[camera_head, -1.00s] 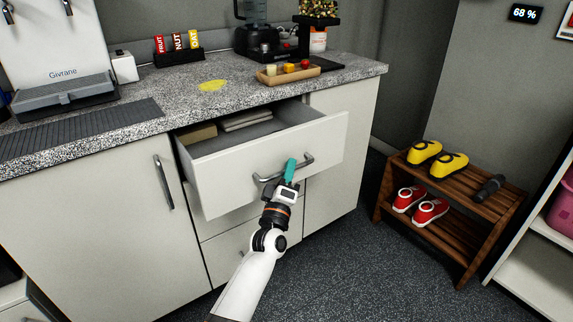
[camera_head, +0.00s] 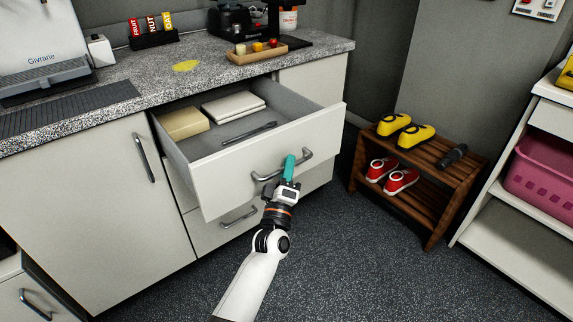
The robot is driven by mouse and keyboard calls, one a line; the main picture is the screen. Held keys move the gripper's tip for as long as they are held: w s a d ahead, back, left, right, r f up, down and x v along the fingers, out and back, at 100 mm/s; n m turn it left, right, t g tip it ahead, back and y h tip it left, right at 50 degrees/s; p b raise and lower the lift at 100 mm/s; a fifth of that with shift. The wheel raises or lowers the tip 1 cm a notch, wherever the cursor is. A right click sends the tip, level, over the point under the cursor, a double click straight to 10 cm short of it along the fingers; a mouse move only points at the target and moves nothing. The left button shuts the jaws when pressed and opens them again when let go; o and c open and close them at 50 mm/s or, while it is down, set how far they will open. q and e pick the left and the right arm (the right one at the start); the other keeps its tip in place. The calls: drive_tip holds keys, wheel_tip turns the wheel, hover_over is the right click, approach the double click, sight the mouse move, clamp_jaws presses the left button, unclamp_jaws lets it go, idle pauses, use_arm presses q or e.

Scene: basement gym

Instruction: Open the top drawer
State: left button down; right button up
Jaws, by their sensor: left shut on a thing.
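The top drawer (camera_head: 236,166) is a white drawer under the speckled counter. It stands pulled well out, and its inside shows. My left gripper (camera_head: 288,170), with teal fingers, is shut on the drawer's curved metal handle (camera_head: 266,177), near the middle of the bar. In the drawer lie a tan block (camera_head: 182,124), a pale stack that looks like folded cloths or books (camera_head: 233,106), and a dark thin tool (camera_head: 249,134). My right gripper is not in view.
A lower drawer handle (camera_head: 238,216) sits below the open drawer. A wooden shoe rack (camera_head: 432,196) with yellow and red shoes stands to the right. A white shelf (camera_head: 520,232) with a pink basket (camera_head: 545,178) is at the far right. The dark floor between is clear.

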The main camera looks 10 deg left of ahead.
use_arm(q)
drive_tip(key=shift+f, duration=0.1)
drive_tip(key=c, duration=1.8)
unclamp_jaws()
drive_tip(key=shift+o, duration=0.2)
